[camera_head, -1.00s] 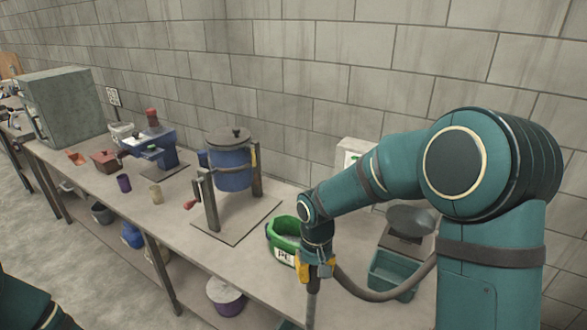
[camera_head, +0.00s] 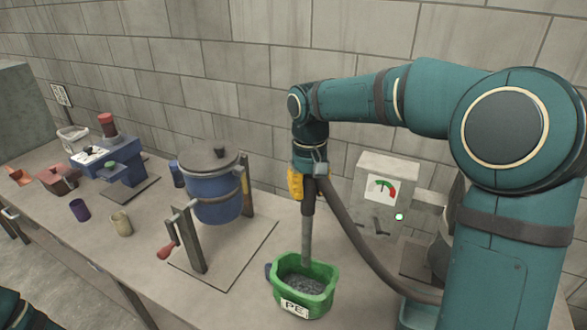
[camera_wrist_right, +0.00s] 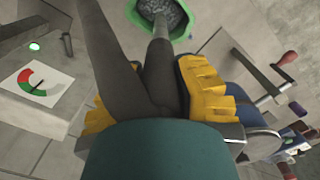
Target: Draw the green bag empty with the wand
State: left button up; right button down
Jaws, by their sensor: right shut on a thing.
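The green bag (camera_head: 318,299), with a white "PE" label, stands open on the bench. Grey granules (camera_head: 302,285) show inside it. My right gripper (camera_head: 308,190) is shut on the wand (camera_head: 307,235), a grey tube with a dark hose, and holds it nearly upright over the bag. The wand's tip reaches the bag's mouth near its back rim; whether it touches the granules I cannot tell. In the right wrist view the wand (camera_wrist_right: 160,50) points toward the granules inside the green rim (camera_wrist_right: 134,14). My left gripper is out of view.
A white gauge box (camera_head: 386,187) with a lit button stands behind the bag, right of the wand. A blue drum (camera_head: 216,201) on a crank stand is to the left. The hose (camera_head: 350,245) curves down to the right. Bench between drum and bag is clear.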

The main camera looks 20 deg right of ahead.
aim_at(306, 245)
jog(key=shift+w+r, duration=0.1)
jog(key=shift+r, duration=0.15)
jog(key=shift+f, duration=0.75)
notch_tip(306, 245, down, 4)
jog(key=shift+r+b, duration=0.1)
jog(key=shift+b, duration=0.55)
notch_tip(306, 245, down, 11)
jog(key=b, duration=0.7)
jog(key=shift+f+b, duration=1)
jog(key=shift+f, duration=0.4)
dwell(3.5)
